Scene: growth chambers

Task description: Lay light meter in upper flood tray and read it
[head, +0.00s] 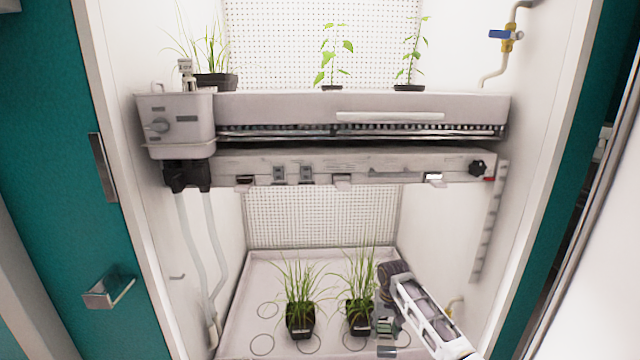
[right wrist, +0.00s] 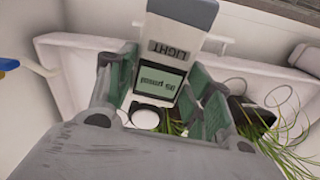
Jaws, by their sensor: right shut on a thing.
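The light meter (right wrist: 163,82) is in my right gripper (right wrist: 160,105) in the right wrist view. It has a white body, a grey-blue end, a LIGHT label, a lit display with a number too blurred to read surely, and a round white sensor. The green-padded fingers stand on both sides of it. In the head view my right gripper (head: 386,326) is low at the right, over the lower tray, beside a grass pot; whether the meter touches the tray cannot be told. The upper flood tray (head: 290,107) spans the chamber above. My left gripper is not in view.
Grass and two seedlings stand at the upper tray's back. A small device (head: 186,72) stands at its left end, above a control box (head: 178,122). A lamp bar (head: 330,166) hangs below. Two grass pots (head: 300,322) stand in the lower tray (head: 240,318). A blue-handled valve (head: 500,34) is upper right.

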